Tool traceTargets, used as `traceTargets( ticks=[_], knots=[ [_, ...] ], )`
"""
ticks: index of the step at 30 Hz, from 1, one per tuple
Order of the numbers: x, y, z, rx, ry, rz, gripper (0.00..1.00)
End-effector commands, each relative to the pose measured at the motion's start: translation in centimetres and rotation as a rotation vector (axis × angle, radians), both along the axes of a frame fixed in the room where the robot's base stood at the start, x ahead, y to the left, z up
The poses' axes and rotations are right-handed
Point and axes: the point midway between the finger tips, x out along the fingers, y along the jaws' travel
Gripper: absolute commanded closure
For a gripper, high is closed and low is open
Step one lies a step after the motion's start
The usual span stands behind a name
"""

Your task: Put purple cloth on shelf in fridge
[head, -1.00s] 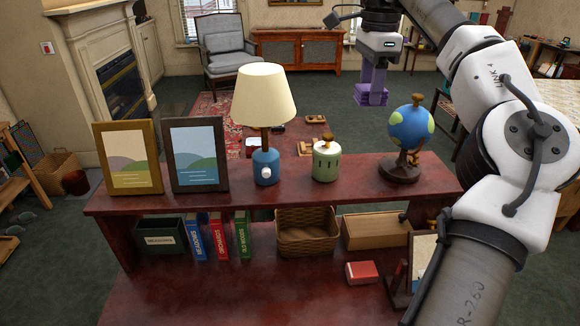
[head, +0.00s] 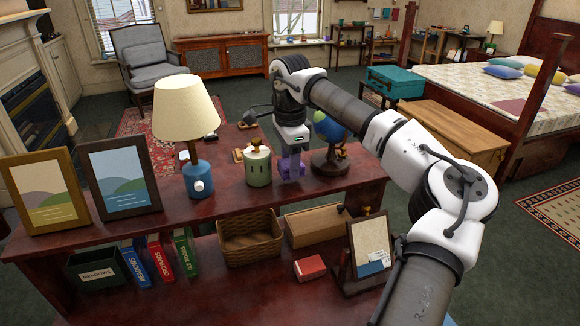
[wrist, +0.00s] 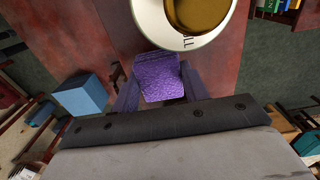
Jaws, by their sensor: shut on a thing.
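The purple cloth (head: 291,170) is a small folded bundle in my gripper (head: 291,167), which points down at the upper shelf (head: 228,204) of a dark red wooden unit. It hangs between the green canister and the globe. In the wrist view, the cloth (wrist: 163,77) sits between the two purple-tinted fingers of my gripper (wrist: 161,86), over the red wood. I cannot tell whether the cloth touches the shelf. No fridge is in view.
A green canister (head: 259,167) stands just left of the cloth, and a globe (head: 330,130) just right. A lamp (head: 197,180) and two picture frames (head: 123,178) stand further left. Below are a wicker basket (head: 250,238), a wooden box (head: 314,224) and several books.

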Motion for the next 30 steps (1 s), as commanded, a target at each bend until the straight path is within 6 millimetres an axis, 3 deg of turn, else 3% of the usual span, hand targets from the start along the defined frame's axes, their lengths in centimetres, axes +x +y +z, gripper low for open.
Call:
traceTargets(
  ticks=[4,14,15,20,30],
  knots=[
    [0.0,0.0,-1.9,0.002,0.002,0.0,0.77],
    [0.0,0.0,-2.4,0.001,0.0,-0.001,0.77],
    [0.0,0.0,-2.4,0.001,0.0,-0.001,0.54],
    [0.0,0.0,-2.3,0.001,0.0,-0.001,0.33],
    [0.0,0.0,-1.9,0.001,-0.001,-0.001,0.33]
  ],
)
